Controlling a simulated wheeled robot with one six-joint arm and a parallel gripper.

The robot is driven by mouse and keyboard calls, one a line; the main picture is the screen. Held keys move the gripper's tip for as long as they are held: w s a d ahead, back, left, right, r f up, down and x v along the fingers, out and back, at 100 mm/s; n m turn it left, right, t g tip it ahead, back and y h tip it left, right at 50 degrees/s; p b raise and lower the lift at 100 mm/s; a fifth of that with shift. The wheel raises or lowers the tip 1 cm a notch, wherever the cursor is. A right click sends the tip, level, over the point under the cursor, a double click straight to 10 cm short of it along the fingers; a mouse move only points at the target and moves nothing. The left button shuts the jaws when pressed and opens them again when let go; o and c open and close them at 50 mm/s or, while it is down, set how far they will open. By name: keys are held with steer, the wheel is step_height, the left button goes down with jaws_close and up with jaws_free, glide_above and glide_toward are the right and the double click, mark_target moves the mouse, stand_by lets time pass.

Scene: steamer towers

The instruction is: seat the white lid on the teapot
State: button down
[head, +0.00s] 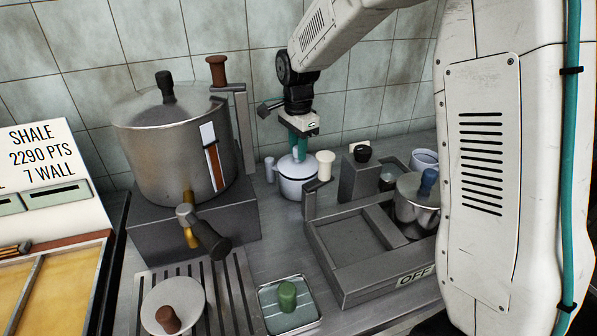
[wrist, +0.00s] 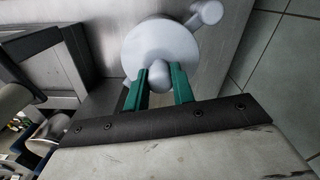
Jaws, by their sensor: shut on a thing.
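The white teapot (head: 297,189) stands on the metal counter by the back wall, with a pale handle (head: 325,164) at its right. The white lid (head: 296,166) is at the teapot's mouth. In the wrist view the lid (wrist: 150,45) is a pale disc that hides most of the teapot; a pale round-ended arm of it (wrist: 207,13) sticks out at the upper right. My gripper (head: 299,152) points down from above with its teal fingers shut on the lid's knob (wrist: 160,76). I cannot tell whether the lid rests fully on the rim or sits slightly above it.
A large steel boiler (head: 172,150) with a tap stands on a dark block to the left. A grey box (head: 357,180) and a dark-framed tray unit (head: 345,250) are to the right and front. A steel pot (head: 415,208) with a blue knob is farther right.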

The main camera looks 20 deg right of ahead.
steer(key=shift+f, duration=0.5)
stand_by(0.3)
steer(key=c, duration=1.1)
jaws_free()
steer(key=shift+r, duration=3.95)
